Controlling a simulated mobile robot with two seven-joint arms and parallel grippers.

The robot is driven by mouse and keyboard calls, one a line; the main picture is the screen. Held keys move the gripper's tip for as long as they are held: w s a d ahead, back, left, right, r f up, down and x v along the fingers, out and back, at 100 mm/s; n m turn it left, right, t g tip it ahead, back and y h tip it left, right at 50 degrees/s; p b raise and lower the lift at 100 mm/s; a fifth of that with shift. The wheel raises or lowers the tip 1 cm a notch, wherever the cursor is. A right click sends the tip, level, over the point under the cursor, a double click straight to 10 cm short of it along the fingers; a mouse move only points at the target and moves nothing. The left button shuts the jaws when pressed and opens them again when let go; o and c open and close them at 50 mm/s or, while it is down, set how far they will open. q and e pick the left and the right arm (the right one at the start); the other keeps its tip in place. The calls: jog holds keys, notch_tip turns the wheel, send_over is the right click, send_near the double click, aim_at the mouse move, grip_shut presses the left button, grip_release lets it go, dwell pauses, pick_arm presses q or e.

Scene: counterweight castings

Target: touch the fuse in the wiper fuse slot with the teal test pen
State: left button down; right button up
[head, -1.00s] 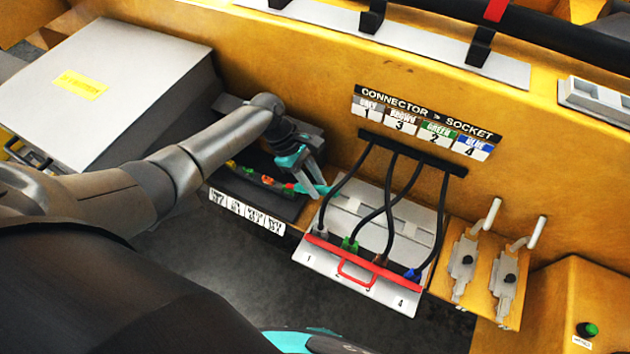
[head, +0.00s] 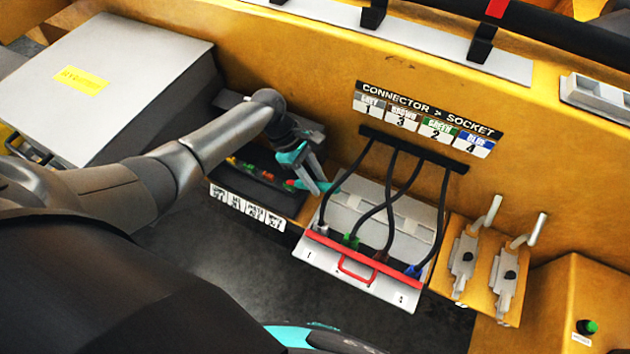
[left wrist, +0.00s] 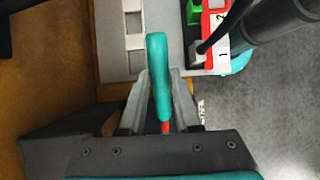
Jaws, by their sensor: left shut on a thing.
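My left gripper (head: 320,187) is shut on the teal test pen (head: 333,187), beside the right end of the fuse box (head: 222,177). Several coloured fuses (head: 250,168) sit in a row in the dark box, left of the gripper. The slot labels (head: 246,210) on its front are too blurred to read, so I cannot tell the wiper slot. I see no clear contact between pen and fuse. My right gripper is not in view.
Right of the pen is a grey socket panel (head: 352,212) with a red bar (head: 362,258) and black cables (head: 340,185). Two latches (head: 463,255) stand further right. A grey case (head: 120,65) is at left. My left forearm crosses in front of the box's left part.

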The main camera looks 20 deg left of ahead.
aim_at(316, 183)
pick_arm(q)
jog(key=shift+s, duration=0.1)
jog(key=shift+r+p, duration=1.5)
jog(key=shift+r, duration=1.5)
